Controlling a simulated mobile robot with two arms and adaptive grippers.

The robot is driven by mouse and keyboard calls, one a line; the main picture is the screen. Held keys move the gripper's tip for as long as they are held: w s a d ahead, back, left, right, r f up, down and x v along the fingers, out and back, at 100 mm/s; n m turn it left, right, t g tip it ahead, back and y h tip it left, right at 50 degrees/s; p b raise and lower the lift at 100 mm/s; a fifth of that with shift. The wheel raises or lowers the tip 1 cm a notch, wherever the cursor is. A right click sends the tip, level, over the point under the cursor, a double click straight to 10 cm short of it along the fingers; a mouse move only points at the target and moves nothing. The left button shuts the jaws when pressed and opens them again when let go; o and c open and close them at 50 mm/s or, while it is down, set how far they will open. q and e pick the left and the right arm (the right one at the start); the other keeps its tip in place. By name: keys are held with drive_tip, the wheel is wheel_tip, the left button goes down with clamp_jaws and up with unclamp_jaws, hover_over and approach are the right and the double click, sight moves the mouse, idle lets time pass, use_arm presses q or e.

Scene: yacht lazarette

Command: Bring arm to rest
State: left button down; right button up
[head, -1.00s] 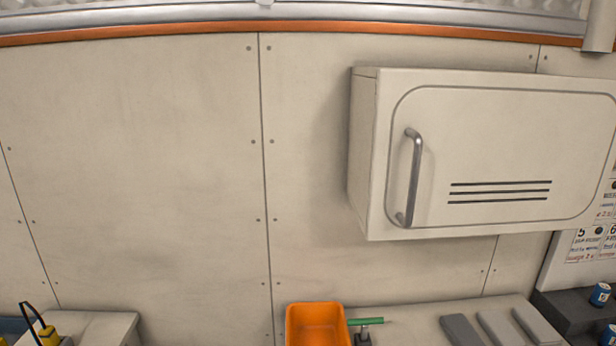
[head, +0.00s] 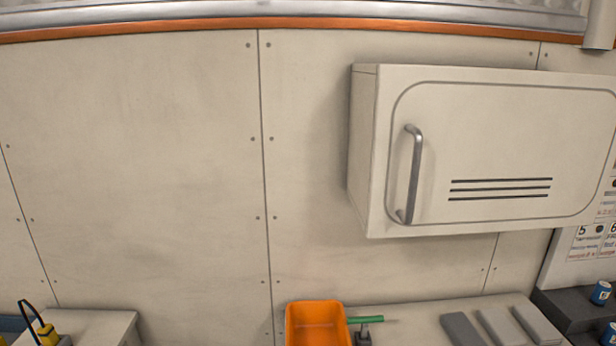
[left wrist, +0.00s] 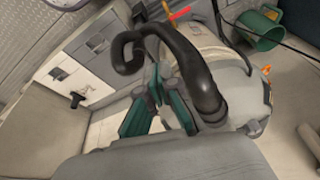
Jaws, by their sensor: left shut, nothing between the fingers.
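My left gripper (left wrist: 157,98) shows in the left wrist view, with dark fingers and green pads. It is shut and holds nothing. Neither arm shows in the head view, and my right gripper is in neither view.
A closed wall cabinet (head: 490,150) with a metal handle juts out at right. Below it, an orange bin (head: 317,322) and several grey blocks stand on a pale counter (head: 410,322). In the left wrist view, a green mug (left wrist: 262,30) lies beyond the gripper.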

use_arm(q)
drive_tip(key=s+f+b, duration=0.1)
drive_tip(key=s+f, duration=0.2)
drive_tip(key=f, duration=0.7)
drive_tip(key=s+a+f+g, duration=0.1)
drive_tip(key=s+f, duration=0.3)
drive_tip(key=f, duration=0.6)
drive_tip(key=s+f+b, duration=0.1)
drive_tip(key=s+f, duration=0.2)
drive_tip(key=f, duration=0.6)
drive_tip(key=s+a+f+g, duration=0.1)
drive_tip(key=s+a+f, duration=0.1)
drive_tip(key=s+f, duration=0.4)
drive_tip(key=s, duration=0.3)
drive_tip(key=shift+s+f, duration=0.35)
drive_tip(key=shift+s, duration=0.05)
drive_tip(key=shift+a, duration=0.1)
